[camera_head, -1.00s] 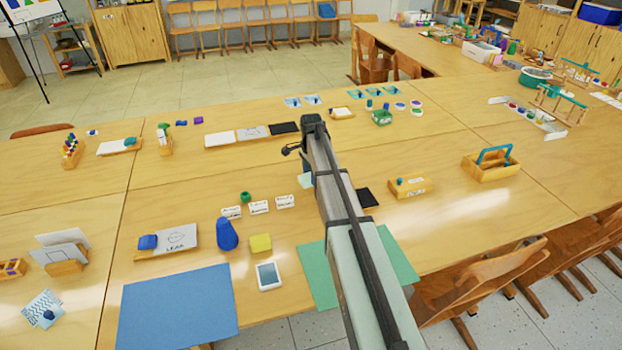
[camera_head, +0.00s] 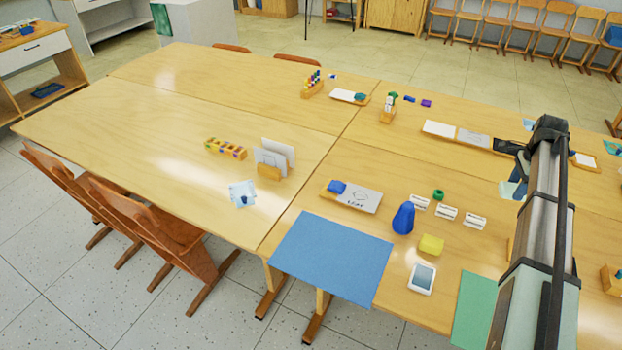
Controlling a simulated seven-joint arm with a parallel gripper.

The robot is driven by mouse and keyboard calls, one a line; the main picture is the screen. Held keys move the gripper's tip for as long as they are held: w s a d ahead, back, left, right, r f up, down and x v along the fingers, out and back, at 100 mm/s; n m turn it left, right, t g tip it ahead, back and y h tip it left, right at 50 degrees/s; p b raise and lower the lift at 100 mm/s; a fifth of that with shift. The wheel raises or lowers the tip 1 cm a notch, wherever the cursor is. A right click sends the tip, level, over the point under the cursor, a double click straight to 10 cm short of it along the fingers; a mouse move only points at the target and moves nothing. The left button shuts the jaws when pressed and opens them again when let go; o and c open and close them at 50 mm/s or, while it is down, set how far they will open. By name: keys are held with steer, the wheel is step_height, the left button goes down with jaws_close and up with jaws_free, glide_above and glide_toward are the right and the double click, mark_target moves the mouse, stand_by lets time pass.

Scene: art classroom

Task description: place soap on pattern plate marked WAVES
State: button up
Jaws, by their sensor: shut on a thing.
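A pale blue-and-white plate with a wavy pattern (camera_head: 236,187) lies on the left table near its front edge. A small dark blue thing (camera_head: 243,200) sits on it. I cannot read a WAVES mark there. A white plate marked LEAF (camera_head: 366,199) lies on a wooden base, with a blue block (camera_head: 337,187) at its left end. I cannot tell which thing is the soap. My arm rises along the right side of the picture. My gripper is hidden behind the arm, so its jaws and anything in them do not show.
A blue mat (camera_head: 332,257), a blue rounded object (camera_head: 403,218), a yellow block (camera_head: 431,245) and a tablet (camera_head: 422,278) lie between the wavy plate and my arm. Upright white cards (camera_head: 272,163) stand behind the plate. The left table is mostly clear.

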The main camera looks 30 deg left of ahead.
steer(key=a+n, duration=0.3)
steer(key=a, duration=1.6)
step_height(320, 180, up, 4)
steer(key=n, duration=1.3)
glide_above(243, 192)
step_height(243, 192, down, 10)
steer(key=shift+a+r, duration=0.1)
steer(key=shift+r, duration=0.05)
steer(key=shift+f, duration=0.6)
steer(key=o, duration=1.1)
